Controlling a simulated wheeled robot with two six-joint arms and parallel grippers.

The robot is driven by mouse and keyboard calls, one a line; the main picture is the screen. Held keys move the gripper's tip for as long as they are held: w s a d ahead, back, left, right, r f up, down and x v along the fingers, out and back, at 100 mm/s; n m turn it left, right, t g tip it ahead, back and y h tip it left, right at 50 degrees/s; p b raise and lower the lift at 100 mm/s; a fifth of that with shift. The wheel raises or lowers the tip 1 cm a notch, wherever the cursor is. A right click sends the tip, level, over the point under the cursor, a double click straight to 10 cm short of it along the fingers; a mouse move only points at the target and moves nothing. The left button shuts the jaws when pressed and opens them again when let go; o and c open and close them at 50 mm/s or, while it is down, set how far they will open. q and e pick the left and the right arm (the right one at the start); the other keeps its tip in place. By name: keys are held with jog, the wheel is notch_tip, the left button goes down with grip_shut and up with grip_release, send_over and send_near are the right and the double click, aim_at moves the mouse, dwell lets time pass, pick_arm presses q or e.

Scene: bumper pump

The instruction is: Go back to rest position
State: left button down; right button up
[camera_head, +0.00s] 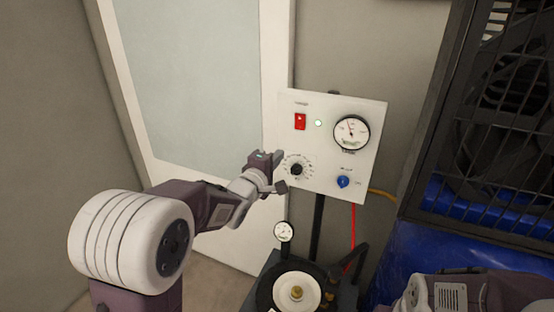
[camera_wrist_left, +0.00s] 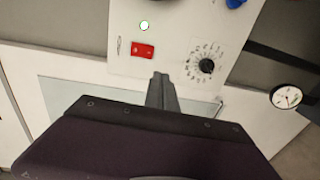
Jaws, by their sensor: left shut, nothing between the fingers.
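My left gripper (camera_head: 276,170) is shut and empty. It is in front of the lower left part of a white control panel (camera_head: 325,104), beside the black dial knob (camera_head: 296,169). In the left wrist view the shut fingers (camera_wrist_left: 162,90) point up at the panel, below the red switch (camera_wrist_left: 143,50) and left of the black knob (camera_wrist_left: 205,66). I cannot tell whether they touch the panel. Part of my right arm shows at the lower right of the head view; its gripper is not visible.
The panel also carries a lit indicator (camera_head: 318,123), a round gauge (camera_head: 351,133) and a blue knob (camera_head: 343,182). A pump with a small gauge (camera_head: 284,231) stands below. A black metal cage (camera_head: 500,120) is at the right. A glazed door (camera_head: 190,80) is behind my left arm.

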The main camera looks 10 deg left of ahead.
pick_arm(q)
jog(key=s+a+f+m+g+y+b, duration=0.15)
jog(key=s+f+b, duration=0.25)
jog(key=f, duration=0.6)
jog(key=s+f+m+g+y+b, duration=0.1)
jog(key=s+f+g+b, duration=0.25)
jog(key=f, duration=0.65)
jog(key=s+a+f+m+g, duration=0.1)
jog(key=s+f+m+g, duration=0.4)
jog(key=s, duration=0.6)
jog(key=s+f+m+g+b, duration=0.1)
jog(key=s+f+m+g, duration=0.4)
jog(key=s+f+m, duration=0.3)
jog(key=s+f, duration=0.1)
jog(key=s, duration=0.2)
jog(key=shift+a+f, duration=0.3)
jog(key=shift+a, duration=0.05)
jog(key=shift+y, duration=0.25)
